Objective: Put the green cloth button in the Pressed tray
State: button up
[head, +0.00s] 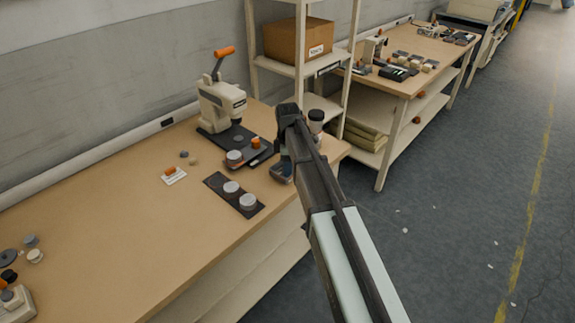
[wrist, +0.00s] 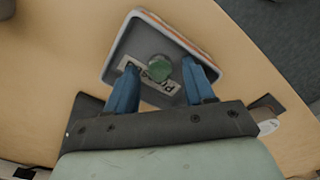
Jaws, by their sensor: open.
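The green cloth button (wrist: 159,68) is a small round disc in the wrist view. It appears inside a grey tray with a pale rim (wrist: 121,42), over a printed label (wrist: 133,66) that it partly covers. I cannot read the label in full. My gripper (wrist: 160,66) is open, with its blue fingers on either side of the button and a gap to each. In the head view my gripper (head: 281,171) is low over the bench's right end, and my arm hides most of the tray area. I cannot make out the green button there.
A hand press (head: 222,104) with an orange lever stands behind on the bench (head: 110,205). A dark strip with two pale round pieces (head: 231,188) lies left of my gripper. A shelf unit (head: 300,70) stands behind. The bench's left middle is clear.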

notch_tip(320, 180, up, 12)
dwell(0.6)
jog(key=w+d+f+t, duration=0.1)
jog(key=d+f, duration=0.5)
jog(key=d, duration=0.5)
jog(key=w+d+f+t, duration=0.1)
jog(key=w+d+f, duration=0.1)
jog(key=d+f, duration=0.65)
jog(key=s+a+f+m+g, duration=0.2)
jog(key=s+f+m, duration=0.2)
jog(key=s+f, duration=0.8)
jog(key=s+a+f+m+g, duration=0.15)
jog(key=s+f+m, duration=0.35)
jog(key=s+f, duration=0.75)
jog(key=s+a+f+m+g, duration=0.1)
jog(key=s+f+m, duration=0.2)
jog(key=s, duration=0.7)
jog(key=s+a+f+m+g, duration=0.1)
jog(key=s+f+m+g, duration=0.1)
jog(key=s+f, duration=0.4)
jog(key=s+f+m+g, duration=0.2)
jog(key=s+f+m, duration=0.2)
jog(key=s, duration=1.1)
jog(key=shift+s+a+f, duration=0.25)
jog(key=shift+a+f, duration=0.05)
jog(key=shift+a, duration=0.1)
